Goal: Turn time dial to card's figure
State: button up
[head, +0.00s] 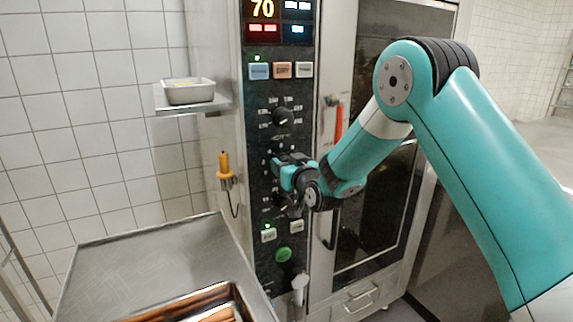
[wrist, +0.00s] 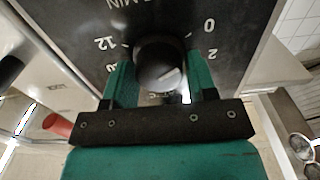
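The time dial (wrist: 158,65) is a round black knob on a dark panel marked "MIN", seen upside down in the wrist view. The figures 12, 0 and 2 show around it, with others partly hidden. A pale line on its face slants between the fingers. My gripper (wrist: 160,78) has one green finger on each side of the dial, and both appear to touch it. In the head view my gripper (head: 285,172) is at the oven's control panel and covers most of this dial. I cannot make out a card with a figure in either view.
A steel table (head: 150,270) stands front left; a shelf (head: 215,104) holds a small pan (head: 187,92).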

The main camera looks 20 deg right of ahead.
jog(key=c, duration=0.4)
jog(key=shift+o, duration=0.2)
jog(key=shift+b, duration=0.35)
jog(key=m+b, duration=0.2)
jog(key=m, duration=0.1)
jog(key=shift+d, duration=0.1)
jog(key=m+b, duration=0.3)
jog(key=shift+m, duration=0.4)
jog(key=m+b, duration=0.4)
jog(key=m, duration=0.2)
jog(key=shift+d, duration=0.15)
jog(key=m+b, duration=0.4)
jog(key=m, duration=0.2)
jog(key=shift+f+m, duration=0.1)
jog(key=shift+m, duration=0.2)
jog(key=m+b, duration=0.1)
jog(key=m, duration=0.3)
jog(key=shift+b, duration=0.4)
jog(key=shift+m, duration=0.3)
